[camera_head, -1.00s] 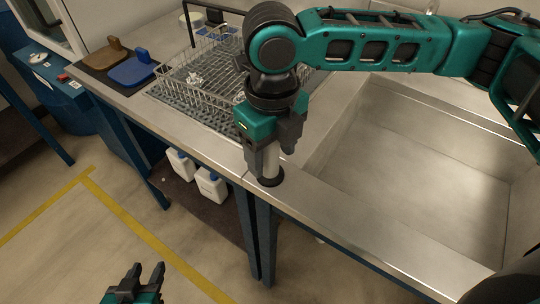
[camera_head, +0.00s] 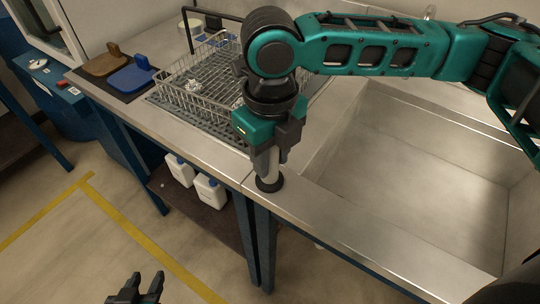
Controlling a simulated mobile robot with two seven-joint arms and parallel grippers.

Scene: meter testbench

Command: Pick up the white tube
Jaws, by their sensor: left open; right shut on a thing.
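The white tube (camera_head: 264,163) looks pale grey and stands upright on a dark round base (camera_head: 269,184) on the steel counter's front strip, left of the sink. My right gripper (camera_head: 272,148) comes down from above and is shut on the tube's upper part, which the fingers partly hide. My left gripper (camera_head: 136,289) is open and empty at the bottom left of the view, over the floor and well away from the tube.
A wire rack (camera_head: 198,104) stands on the counter behind and left of the tube. The sink basin (camera_head: 415,175) lies to the right. Brown (camera_head: 108,63) and blue (camera_head: 133,77) paddles lie at the far left. White jugs (camera_head: 209,190) stand on the shelf below.

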